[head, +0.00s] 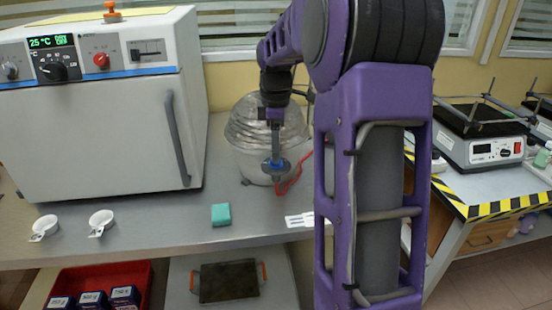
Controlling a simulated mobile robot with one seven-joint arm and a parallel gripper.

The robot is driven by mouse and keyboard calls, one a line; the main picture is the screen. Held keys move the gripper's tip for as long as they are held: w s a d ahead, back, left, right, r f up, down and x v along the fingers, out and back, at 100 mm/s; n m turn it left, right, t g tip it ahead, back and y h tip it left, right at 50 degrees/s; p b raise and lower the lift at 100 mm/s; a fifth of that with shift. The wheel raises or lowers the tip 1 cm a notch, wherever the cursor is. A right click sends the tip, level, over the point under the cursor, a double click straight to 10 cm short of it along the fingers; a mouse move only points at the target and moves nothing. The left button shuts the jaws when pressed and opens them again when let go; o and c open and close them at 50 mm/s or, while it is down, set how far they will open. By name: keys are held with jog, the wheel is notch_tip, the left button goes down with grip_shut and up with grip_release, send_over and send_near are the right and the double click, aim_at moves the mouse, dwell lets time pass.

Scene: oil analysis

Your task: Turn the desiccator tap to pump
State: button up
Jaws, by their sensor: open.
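The desiccator (240,128), a rounded glass vessel with a clear domed lid, stands on the bench right of the oven in the head view. My gripper (276,152) points down in front of it and is open. A small blue and grey part (277,165), perhaps the tap, shows right at the fingertips. I cannot tell whether the fingers touch it or which way the tap points. A red hose (292,184) curves beside it. My arm hides the desiccator's right side.
A white oven (90,125) stands close on the left. Two small white dishes (101,220), a green block (221,214) and a white card (299,220) lie near the bench's front edge. A hotplate device (480,140) stands on the right bench.

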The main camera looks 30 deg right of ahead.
jog(key=shift+f, duration=1.2)
grip_shut()
